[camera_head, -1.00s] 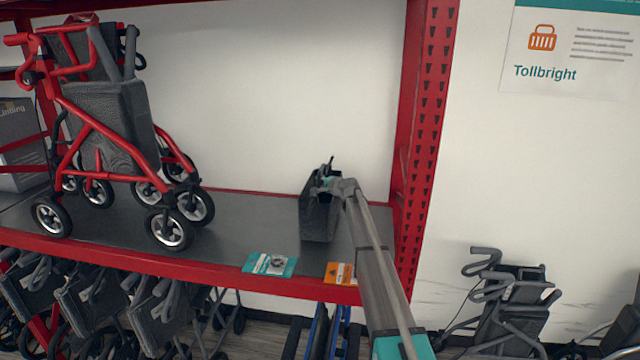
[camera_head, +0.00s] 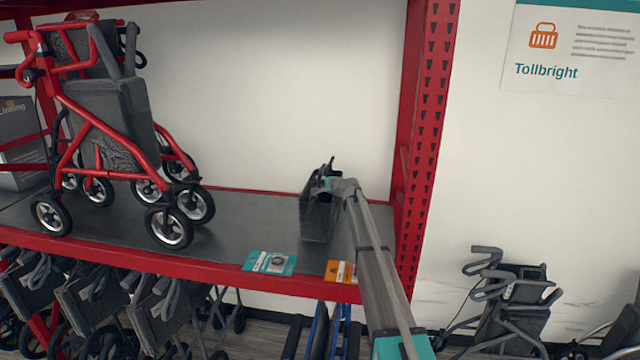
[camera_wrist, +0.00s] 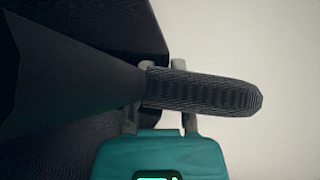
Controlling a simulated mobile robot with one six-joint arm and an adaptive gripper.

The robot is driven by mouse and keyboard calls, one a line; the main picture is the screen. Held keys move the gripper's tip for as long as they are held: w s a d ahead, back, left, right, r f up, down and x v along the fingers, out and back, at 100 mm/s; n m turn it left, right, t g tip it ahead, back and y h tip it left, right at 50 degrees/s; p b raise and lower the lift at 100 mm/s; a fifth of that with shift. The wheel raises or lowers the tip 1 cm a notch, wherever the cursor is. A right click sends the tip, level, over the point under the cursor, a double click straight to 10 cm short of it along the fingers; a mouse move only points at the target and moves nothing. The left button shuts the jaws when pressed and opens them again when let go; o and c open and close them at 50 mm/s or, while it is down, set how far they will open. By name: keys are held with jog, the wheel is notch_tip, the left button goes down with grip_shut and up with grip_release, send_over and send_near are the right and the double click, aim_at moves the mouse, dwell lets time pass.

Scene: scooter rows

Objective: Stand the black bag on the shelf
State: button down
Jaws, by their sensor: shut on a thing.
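The black bag (camera_head: 317,219) is upright at the right part of the grey shelf (camera_head: 255,225), near the red upright. Its base looks to be at the shelf surface, but I cannot tell whether it bears on it. My gripper (camera_head: 328,181) is at the top of the bag, shut on its handle. In the wrist view the dark ribbed handle (camera_wrist: 205,92) lies between the fingers of my gripper (camera_wrist: 165,95), and the dark bag body (camera_wrist: 60,75) fills the left side. My arm hides part of the bag's right side.
A red rollator (camera_head: 110,130) stands on the shelf's left. A teal card (camera_head: 269,262) and an orange card (camera_head: 341,272) are at the front edge. A red perforated upright (camera_head: 425,130) bounds the right. Folded walkers (camera_head: 160,310) stand below. Shelf space between rollator and bag is clear.

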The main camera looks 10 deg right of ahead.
jog(key=shift+f, duration=0.3)
jog(key=shift+c, duration=2.1)
grip_release()
jog(key=shift+s, duration=0.1)
jog(key=f+v, duration=0.2)
jog(key=v, duration=1)
jog(key=shift+s+d+f, duration=0.3)
jog(key=shift+s+d, duration=0.05)
jog(key=shift+s, duration=0.2)
jog(key=shift+c, duration=0.3)
